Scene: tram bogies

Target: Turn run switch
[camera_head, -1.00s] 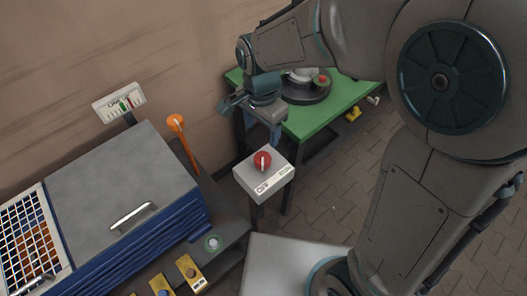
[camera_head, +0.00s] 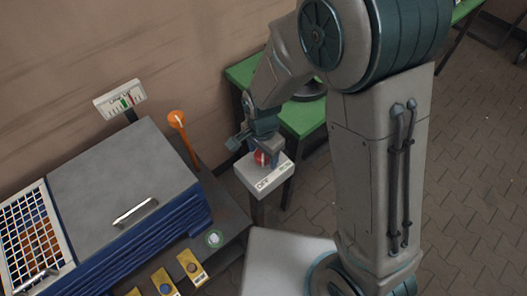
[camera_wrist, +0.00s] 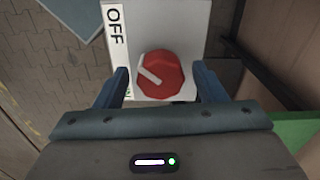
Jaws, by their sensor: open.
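The run switch is a red round knob (camera_wrist: 160,75) with a white pointer line, on a light grey box (camera_head: 262,185) on a post. The knob also shows partly in the head view (camera_head: 261,158). The box has a white label strip; "OFF" (camera_wrist: 114,28) is readable in the wrist view, and the other end is mostly hidden. In the wrist view the pointer slants toward the upper left, on the label side. My gripper (camera_wrist: 161,84) is open, its two fingers on either side of the knob with gaps showing. Contact cannot be seen.
A grey-lidded blue cabinet (camera_head: 125,190) with a handle stands at left. An orange-topped lever (camera_head: 178,122) rises beside it, left of the switch box. A green table (camera_head: 300,118) stands behind. A gauge sign (camera_head: 120,100) is near the wall. Paved floor is open at right.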

